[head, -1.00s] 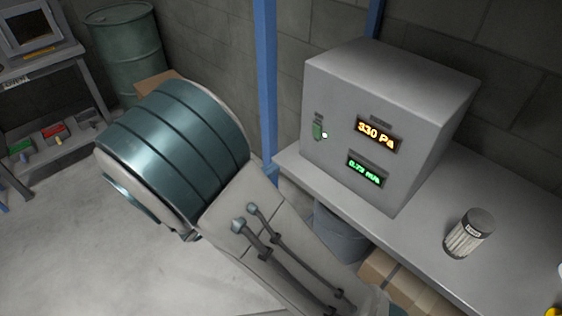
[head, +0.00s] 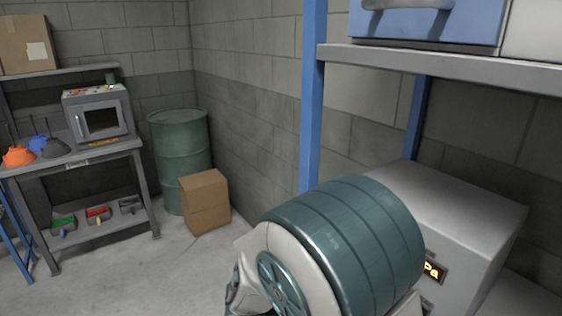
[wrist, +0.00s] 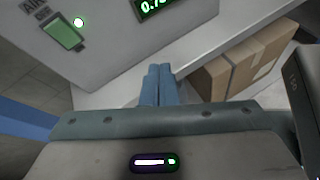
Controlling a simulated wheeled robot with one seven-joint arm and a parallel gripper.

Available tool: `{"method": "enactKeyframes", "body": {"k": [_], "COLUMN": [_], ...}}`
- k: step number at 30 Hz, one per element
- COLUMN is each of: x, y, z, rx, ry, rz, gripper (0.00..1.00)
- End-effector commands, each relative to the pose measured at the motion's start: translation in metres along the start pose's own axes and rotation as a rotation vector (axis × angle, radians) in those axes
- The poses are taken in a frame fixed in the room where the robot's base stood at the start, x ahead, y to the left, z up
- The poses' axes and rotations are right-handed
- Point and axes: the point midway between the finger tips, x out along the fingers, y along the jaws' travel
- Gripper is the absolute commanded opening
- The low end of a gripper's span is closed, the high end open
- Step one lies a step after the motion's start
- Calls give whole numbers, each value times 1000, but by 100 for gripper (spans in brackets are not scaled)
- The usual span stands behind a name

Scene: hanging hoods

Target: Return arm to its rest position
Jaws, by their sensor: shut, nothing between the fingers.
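My gripper (wrist: 158,84) shows in the wrist view, its two blue fingers side by side and shut with nothing between them. The fingers point toward the shelf edge below a grey box (wrist: 120,30). The box has a green switch (wrist: 62,33) with a lit white dot and a green display (wrist: 158,6), partly cut off. In the head view my teal arm link stands in front of the grey box (head: 450,215), hiding most of its front. My gripper is not in sight in the head view.
A cardboard box (head: 204,200) and green drum (head: 181,160) stand on the floor at the back. A bench (head: 80,155) is at the left. Cardboard (wrist: 240,65) lies below the grey box.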

Motion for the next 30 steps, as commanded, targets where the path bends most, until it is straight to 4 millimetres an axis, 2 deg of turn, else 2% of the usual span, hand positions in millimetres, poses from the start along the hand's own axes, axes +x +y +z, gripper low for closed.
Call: {"method": "enactKeyframes", "body": {"k": [2, 6, 13, 22, 27, 30], "x": [12, 20, 10, -16, -22, -24], "y": [-20, -50, -82, -91, -90, -89], "z": [13, 27, 46, 73, 83, 84], "rx": [137, 385, 834, 1394, 1547, 1572], "ry": [103, 271, 517, 759, 821, 831], "rz": [-129, -331, -614, -847, -892, -899], "gripper": [0, 0, 0, 0, 0, 0]}}
